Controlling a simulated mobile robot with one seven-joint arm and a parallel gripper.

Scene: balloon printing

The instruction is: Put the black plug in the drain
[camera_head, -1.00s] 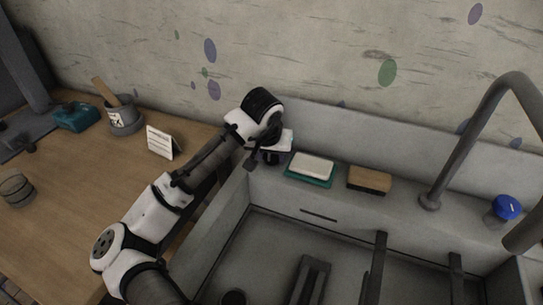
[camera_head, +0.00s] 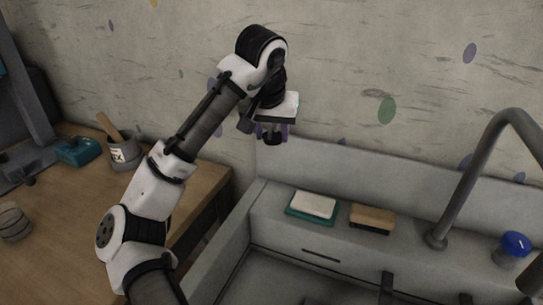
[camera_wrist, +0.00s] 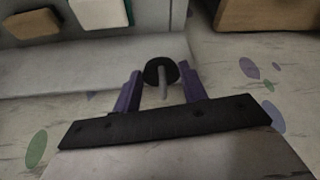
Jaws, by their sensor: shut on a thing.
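The black plug (camera_wrist: 153,66), a dark round disc with a lighter stem, sits between the purple fingers of my gripper (camera_wrist: 162,80) in the wrist view. The fingers are shut on its stem. In the head view, my gripper (camera_head: 272,131) points down and holds the plug (camera_head: 272,139) in the air, above the back left corner of the grey sink (camera_head: 325,234). The drain is not visible in the current views; the sink floor is mostly cut off at the bottom of the head view.
A white bar on a teal dish (camera_head: 313,205) and a brown sponge or brush (camera_head: 372,218) lie on the sink's back ledge. A tall grey faucet (camera_head: 455,190) and a blue-topped knob (camera_head: 515,243) stand at right. A wooden counter (camera_head: 60,240) is at left.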

